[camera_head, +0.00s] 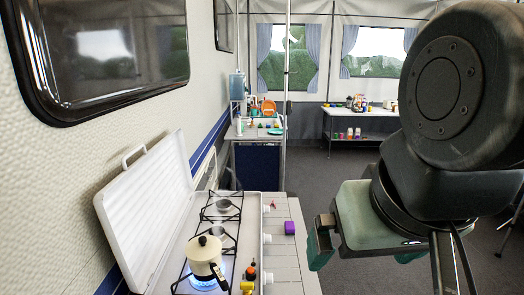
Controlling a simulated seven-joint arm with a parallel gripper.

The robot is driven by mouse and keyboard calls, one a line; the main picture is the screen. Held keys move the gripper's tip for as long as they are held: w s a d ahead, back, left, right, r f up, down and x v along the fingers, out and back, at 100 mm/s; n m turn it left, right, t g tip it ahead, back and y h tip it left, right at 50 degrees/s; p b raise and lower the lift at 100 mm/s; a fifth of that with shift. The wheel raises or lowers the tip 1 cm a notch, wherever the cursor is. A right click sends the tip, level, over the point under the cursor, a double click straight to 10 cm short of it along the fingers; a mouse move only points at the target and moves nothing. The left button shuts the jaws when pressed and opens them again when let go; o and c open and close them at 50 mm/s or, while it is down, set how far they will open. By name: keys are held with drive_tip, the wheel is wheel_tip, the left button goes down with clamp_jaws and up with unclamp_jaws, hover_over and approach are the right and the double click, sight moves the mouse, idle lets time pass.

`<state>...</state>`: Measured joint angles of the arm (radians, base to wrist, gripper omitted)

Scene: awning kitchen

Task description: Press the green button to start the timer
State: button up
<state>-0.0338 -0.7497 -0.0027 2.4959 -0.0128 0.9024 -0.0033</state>
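A small purple block-like object (290,228) sits on the slatted counter to the right of the stove; I cannot tell whether it is the timer. I cannot make out a green button on anything here. A small yellow, black and red item (248,281) stands at the stove's front edge near the pot. My gripper (363,254) is at the right, in front of the camera and to the right of the counter. One dark green finger shows at its left and a green part at its lower right, set apart, with nothing seen between them. My arm hides part of the gripper.
A cream pot (205,258) stands over a lit blue flame on the white stove (252,225), whose lid (150,215) is raised against the left wall. A shelf (345,111) with several items stands at the back. The grey floor (330,175) beyond is mostly clear.

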clamp_jaws()
idle(0.5)
idle(1.2)
